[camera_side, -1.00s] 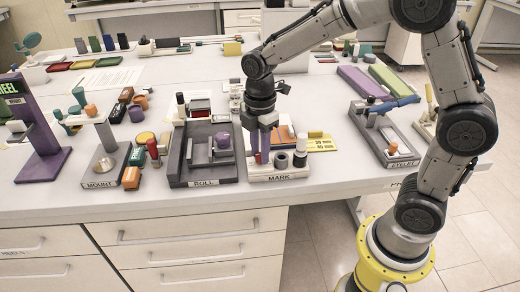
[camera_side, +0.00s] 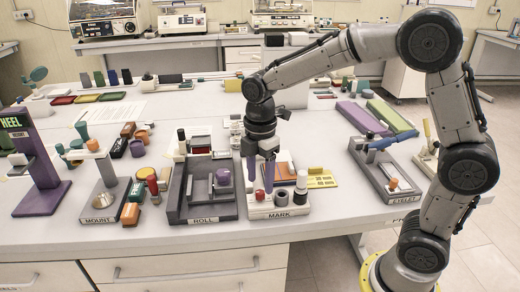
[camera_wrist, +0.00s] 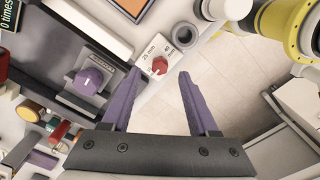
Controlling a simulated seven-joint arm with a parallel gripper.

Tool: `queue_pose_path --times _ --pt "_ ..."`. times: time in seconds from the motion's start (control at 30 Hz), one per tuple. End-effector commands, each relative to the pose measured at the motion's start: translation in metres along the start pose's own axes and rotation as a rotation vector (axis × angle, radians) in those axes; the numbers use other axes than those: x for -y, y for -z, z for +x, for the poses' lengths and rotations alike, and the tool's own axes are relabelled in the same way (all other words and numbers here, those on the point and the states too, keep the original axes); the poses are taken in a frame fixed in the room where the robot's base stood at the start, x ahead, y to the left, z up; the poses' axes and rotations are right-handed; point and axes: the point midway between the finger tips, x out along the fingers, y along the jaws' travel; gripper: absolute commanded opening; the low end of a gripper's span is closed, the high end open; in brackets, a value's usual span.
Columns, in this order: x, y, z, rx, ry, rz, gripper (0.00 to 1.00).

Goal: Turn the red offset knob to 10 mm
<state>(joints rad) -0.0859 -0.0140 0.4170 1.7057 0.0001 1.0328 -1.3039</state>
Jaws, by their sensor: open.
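The red offset knob (camera_wrist: 160,66) shows in the wrist view on a white plate with "25 mm" and "40 mm" printed around it. A further label by the knob is only partly legible, and I cannot tell where the pointer sits. My gripper (camera_wrist: 158,74) is open, with the knob in line between its two purple fingertips and nothing held. I cannot tell the remaining distance to the knob. In the side view my gripper (camera_side: 264,178) points down over the MARK station (camera_side: 264,211); its fingers hide part of that station.
The ROLL station (camera_side: 203,214) stands close on the left, with a purple knob (camera_wrist: 88,82). A grey ring (camera_side: 281,197) and a white-and-black post (camera_side: 300,190) are just right of the fingers.

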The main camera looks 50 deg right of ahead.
Motion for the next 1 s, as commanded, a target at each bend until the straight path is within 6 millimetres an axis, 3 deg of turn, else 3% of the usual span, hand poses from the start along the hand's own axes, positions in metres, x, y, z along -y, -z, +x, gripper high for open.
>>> queue_pose_path --times 0.2,0.43,0.63,1.0 --pt "-0.001 0.0 -0.05 -0.002 -0.007 0.0 0.6" --pt "-0.001 0.0 -0.09 -0.001 -0.005 0.0 0.6" --pt "-0.001 0.0 -0.105 -0.001 -0.002 0.0 0.6" --pt "0.0 -0.001 -0.108 -0.001 -0.004 0.002 0.6"
